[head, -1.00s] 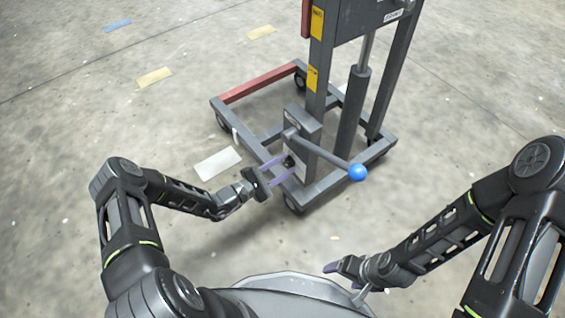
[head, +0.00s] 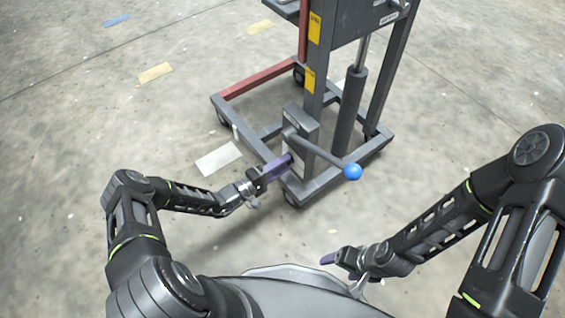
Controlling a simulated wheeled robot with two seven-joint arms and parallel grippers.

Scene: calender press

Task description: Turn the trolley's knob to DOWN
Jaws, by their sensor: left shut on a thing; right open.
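The trolley (head: 315,95) is a grey wheeled lift with a mast, a cylinder and a lever ending in a blue ball (head: 352,172). The knob's pointing direction and the DOWN mark cannot be read. My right gripper (head: 328,259) is apart from the trolley, low near my body, and holds nothing.
The trolley's base has a red bar (head: 258,79) at its far left and grey legs with wheels. The lever sticks out to the right, above and beside my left gripper. A white floor patch (head: 218,159) lies left of the trolley.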

